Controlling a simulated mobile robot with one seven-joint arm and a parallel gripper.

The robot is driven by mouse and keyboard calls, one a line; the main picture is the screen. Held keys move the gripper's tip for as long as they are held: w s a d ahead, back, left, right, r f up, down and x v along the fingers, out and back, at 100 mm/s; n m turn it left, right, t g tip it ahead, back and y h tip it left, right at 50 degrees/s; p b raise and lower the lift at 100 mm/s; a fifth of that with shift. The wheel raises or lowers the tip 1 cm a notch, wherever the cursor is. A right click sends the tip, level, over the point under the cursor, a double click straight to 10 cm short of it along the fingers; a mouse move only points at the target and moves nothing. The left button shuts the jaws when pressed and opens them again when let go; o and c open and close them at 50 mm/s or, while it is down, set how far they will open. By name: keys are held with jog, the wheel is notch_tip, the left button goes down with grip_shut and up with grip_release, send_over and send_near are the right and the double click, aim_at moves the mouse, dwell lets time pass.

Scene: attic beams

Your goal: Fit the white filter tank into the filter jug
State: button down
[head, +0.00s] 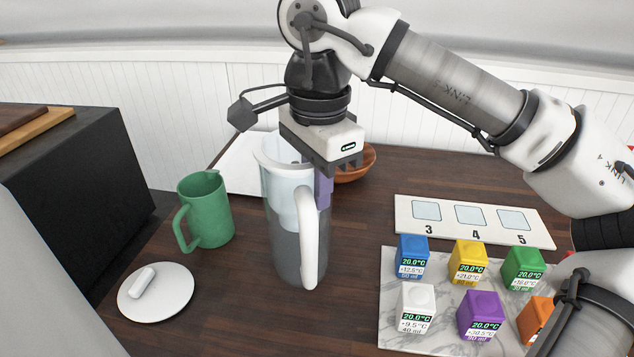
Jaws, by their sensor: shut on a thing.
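The filter jug (284,255) stands upright on the dark wooden table, with a clear grey body, a white spout rim and a long white handle facing me. The white filter tank (285,200) shows pale through the jug wall, in the jug's upper part. Below it the jug looks grey and see-through. My gripper (312,180) points down over the jug's mouth, shut on the tank near its top edge. One lilac finger shows beside the handle top. The other fingertip and the exact grip are mostly hidden. I cannot tell whether the tank is fully seated.
A green jug (207,212) and a white round lid (156,292) with a knob are left. A brown bowl (356,163) is behind. Right are a numbered panel (404,212) and several coloured cubes on a marble board (393,333). A black cabinet (90,200) borders the left.

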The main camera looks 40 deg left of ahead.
jog(key=shift+f+b, duration=0.3)
jog(key=shift+f, duration=0.15)
dwell(0.5)
jog(key=c, duration=1.3)
grip_release()
jog(key=shift+c, duration=0.2)
notch_tip(320, 180, up, 14)
jog(key=p, duration=0.2)
jog(key=shift+s+d, duration=0.15)
jog(key=shift+d, duration=0.05)
jog(key=shift+f, duration=0.1)
